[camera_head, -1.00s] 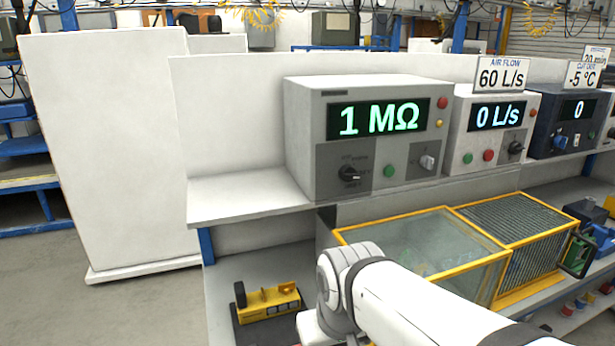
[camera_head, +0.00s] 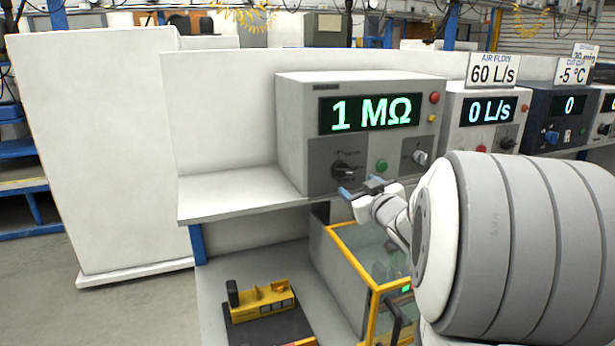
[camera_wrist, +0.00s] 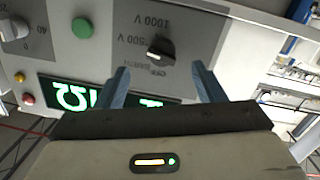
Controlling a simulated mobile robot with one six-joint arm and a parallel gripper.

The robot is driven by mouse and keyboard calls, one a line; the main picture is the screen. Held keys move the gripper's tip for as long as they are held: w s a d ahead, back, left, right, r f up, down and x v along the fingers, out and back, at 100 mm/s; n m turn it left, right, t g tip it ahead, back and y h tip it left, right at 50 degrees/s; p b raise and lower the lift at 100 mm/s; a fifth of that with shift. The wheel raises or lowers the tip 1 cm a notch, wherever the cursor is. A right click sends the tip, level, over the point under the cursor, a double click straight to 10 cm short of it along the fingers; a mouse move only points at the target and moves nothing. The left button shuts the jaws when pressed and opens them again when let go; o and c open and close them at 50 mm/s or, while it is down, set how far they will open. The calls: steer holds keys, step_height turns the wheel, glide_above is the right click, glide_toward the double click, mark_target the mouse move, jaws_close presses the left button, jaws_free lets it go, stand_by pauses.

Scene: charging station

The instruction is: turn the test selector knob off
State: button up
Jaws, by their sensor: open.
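The test selector knob (camera_head: 345,170) is a black rotary knob on the grey lower panel of the insulation tester (camera_head: 292,125), whose display reads 1 MΩ. In the wrist view the knob (camera_wrist: 160,48) appears upside down, with a white pointer mark and labels around it including 500 V, 1000 V and OFF/EARTH. The pointer lies toward the left in that view, near the 500 V label. My gripper (camera_head: 360,188) is open in front of the panel, just below and right of the knob in the head view. In the wrist view the two blue fingers (camera_wrist: 160,82) stand apart, either side of the knob and not touching it.
A green button (camera_head: 381,166) and a grey knob (camera_head: 419,157) sit right of the selector; red and yellow lamps are above. The shelf (camera_head: 240,195) is clear at left. A yellow-framed glass box (camera_head: 345,262) and a yellow device (camera_head: 262,300) stand below.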

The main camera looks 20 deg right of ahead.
mark_target(345, 174)
steer(key=shift+n+t+y, duration=0.4)
steer(key=shift+y, duration=0.2)
steer(key=w, duration=0.2)
steer(key=w+p, duration=0.1)
steer(key=w, duration=0.5)
steer(key=shift+r, duration=0.25)
steer(key=shift+c, duration=0.2)
steer(key=c, duration=0.9)
steer(key=shift+o, duration=0.2)
steer(key=shift+a, duration=0.3)
steer(key=shift+d+f, duration=0.1)
steer(key=shift+d, duration=0.15)
steer(key=shift+c, duration=0.3)
